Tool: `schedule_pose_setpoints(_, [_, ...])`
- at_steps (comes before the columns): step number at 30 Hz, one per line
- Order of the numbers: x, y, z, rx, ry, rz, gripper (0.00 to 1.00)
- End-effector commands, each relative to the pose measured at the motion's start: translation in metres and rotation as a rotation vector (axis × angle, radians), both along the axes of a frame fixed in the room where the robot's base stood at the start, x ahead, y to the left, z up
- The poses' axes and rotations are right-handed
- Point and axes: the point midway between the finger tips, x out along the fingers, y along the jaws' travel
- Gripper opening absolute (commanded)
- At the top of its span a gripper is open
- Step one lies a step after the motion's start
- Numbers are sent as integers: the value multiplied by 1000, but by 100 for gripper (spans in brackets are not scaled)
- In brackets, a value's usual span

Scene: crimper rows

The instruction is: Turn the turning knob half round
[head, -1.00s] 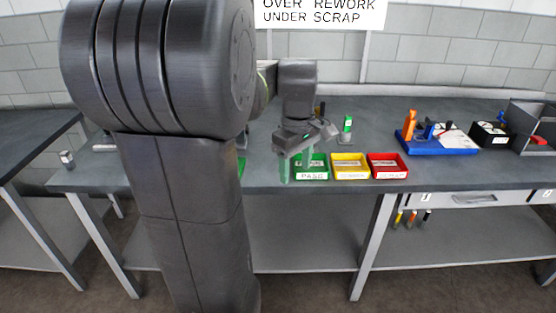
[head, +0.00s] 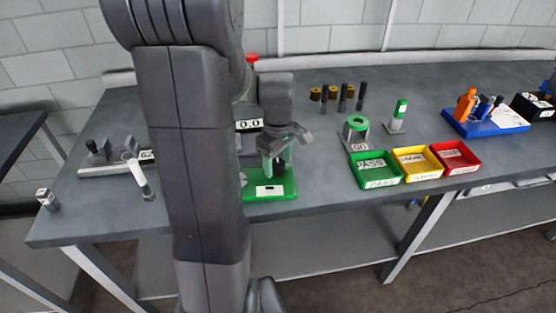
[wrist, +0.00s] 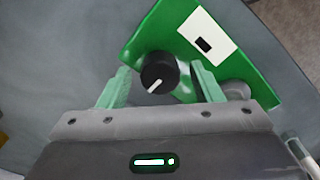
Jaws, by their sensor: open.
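The turning knob (wrist: 158,72) is a round black knob with a white pointer line. It sits on a green base plate (wrist: 143,41) with a white label, and in the wrist view its line points to the lower left. My gripper (wrist: 161,82) is open, with one pale green finger on each side of the knob. I cannot tell whether either finger touches it. In the head view my gripper (head: 279,166) hangs over the green plate (head: 284,190), and the knob is mostly hidden there.
A display reading 0.0 (head: 249,126) stands just behind the gripper. Green (head: 375,183), yellow (head: 418,175) and red (head: 456,169) bins stand to the right. A grey holder with a green ring (head: 357,124) is behind them.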

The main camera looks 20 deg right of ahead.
Motion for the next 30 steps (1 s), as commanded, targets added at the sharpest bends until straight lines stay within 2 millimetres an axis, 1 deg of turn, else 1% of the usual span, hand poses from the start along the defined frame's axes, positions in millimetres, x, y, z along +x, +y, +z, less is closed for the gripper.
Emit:
schedule_pose_setpoints(5, [0, 0, 0, 0, 0, 0, 59])
schedule_pose_setpoints(6, [0, 0, 0, 0, 0, 0, 55])
schedule_pose_setpoints(8, [0, 0, 0, 0, 0, 0, 44])
schedule_pose_setpoints(12, [0, 0, 0, 0, 0, 0, 16])
schedule_pose_setpoints(13, [0, 0, 0, 0, 0, 0, 14])
schedule_pose_setpoints(23, [0, 0, 1, 0, 0, -46, 15])
schedule_pose_setpoints(30, [0, 0, 1, 0, 0, -192, 15])
